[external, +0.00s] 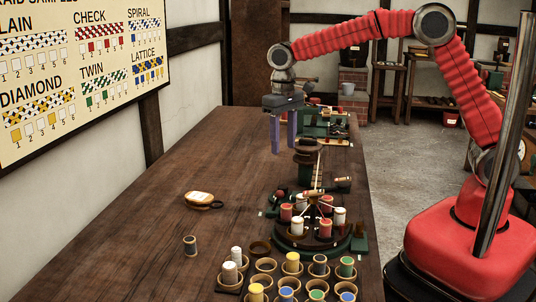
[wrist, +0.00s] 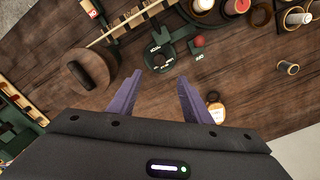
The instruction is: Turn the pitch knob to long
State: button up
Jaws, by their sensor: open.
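In the wrist view a dark green plate with a round dark dial (wrist: 160,58) and small white lettering lies on the bench ahead of the fingers. It looks like the pitch knob, but the lettering and its setting are too small to read. I cannot pick it out surely in the external view. My gripper (wrist: 157,80) is open and empty, its two purple fingers spread with the dial just beyond and between their tips. In the external view my gripper (external: 284,149) hangs above the bench, fingers pointing down.
A red button (wrist: 199,40) sits right of the dial. A round wooden block (wrist: 88,70) stands to its left. A carousel with several bobbins (external: 304,228) and cups of bobbins (external: 265,265) stand nearer in the external view.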

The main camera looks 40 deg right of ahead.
aim_at(283, 186)
jog(key=shift+f, duration=0.1)
notch_tip(283, 186, down, 14)
jog(key=shift+d+r, duration=0.15)
dwell(0.6)
jog(key=shift+c, duration=0.7)
jog(key=c, duration=0.9)
